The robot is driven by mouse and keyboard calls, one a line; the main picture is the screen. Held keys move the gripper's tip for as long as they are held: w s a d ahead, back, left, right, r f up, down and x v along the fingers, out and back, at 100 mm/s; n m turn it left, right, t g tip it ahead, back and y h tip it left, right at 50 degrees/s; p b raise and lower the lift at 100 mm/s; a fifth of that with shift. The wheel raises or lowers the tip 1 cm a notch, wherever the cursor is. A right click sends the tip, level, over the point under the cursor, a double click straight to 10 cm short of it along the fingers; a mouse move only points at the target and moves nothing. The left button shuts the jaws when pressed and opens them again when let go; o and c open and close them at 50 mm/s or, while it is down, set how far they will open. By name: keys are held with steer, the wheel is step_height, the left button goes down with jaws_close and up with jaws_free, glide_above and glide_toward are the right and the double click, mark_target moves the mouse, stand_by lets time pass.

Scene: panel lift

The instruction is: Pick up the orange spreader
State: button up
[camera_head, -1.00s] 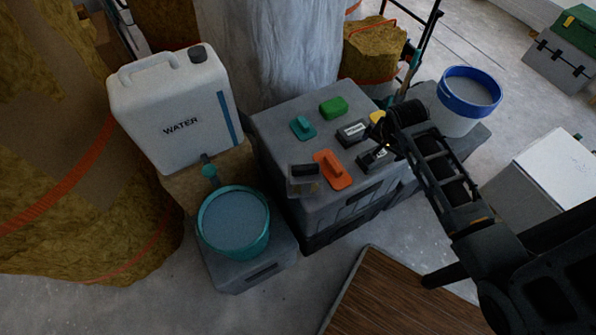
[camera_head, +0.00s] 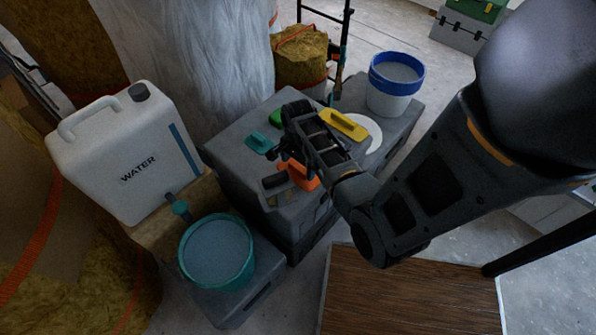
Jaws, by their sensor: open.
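The orange spreader (camera_head: 304,179) lies on top of the grey case (camera_head: 232,155), near its front edge. My arm reaches in from the right, and my gripper (camera_head: 282,156) is just above and beside the spreader. My gripper and wrist hide part of the spreader. The gripper is open; I cannot tell whether a finger touches the spreader.
A grey block tool (camera_head: 274,191) sits left of the spreader. A teal float (camera_head: 259,143), a green one (camera_head: 276,118) and a yellow one (camera_head: 343,125) lie around my gripper. A teal bucket (camera_head: 250,262), a water canister (camera_head: 130,165) and a blue-rimmed bucket (camera_head: 390,104) stand nearby.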

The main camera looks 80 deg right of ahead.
steer(key=shift+s+f, duration=0.1)
steer(key=shift+f, duration=0.75)
steer(key=shift+c, duration=0.2)
steer(key=c, duration=0.8)
steer(key=shift+r, duration=0.1)
steer(key=shift+d+r, duration=0.1)
steer(key=shift+r, duration=0.55)
step_height(320, 180, up, 3)
steer(key=shift+f, duration=0.1)
steer(key=s+d+r, duration=0.4)
steer(key=s+d, duration=0.1)
steer(key=s+d+r+b, duration=0.1)
steer(key=s+d+r, duration=0.1)
steer(key=s+d, duration=0.1)
steer(key=shift+s+d+r, duration=0.1)
steer(key=shift+r, duration=0.3)
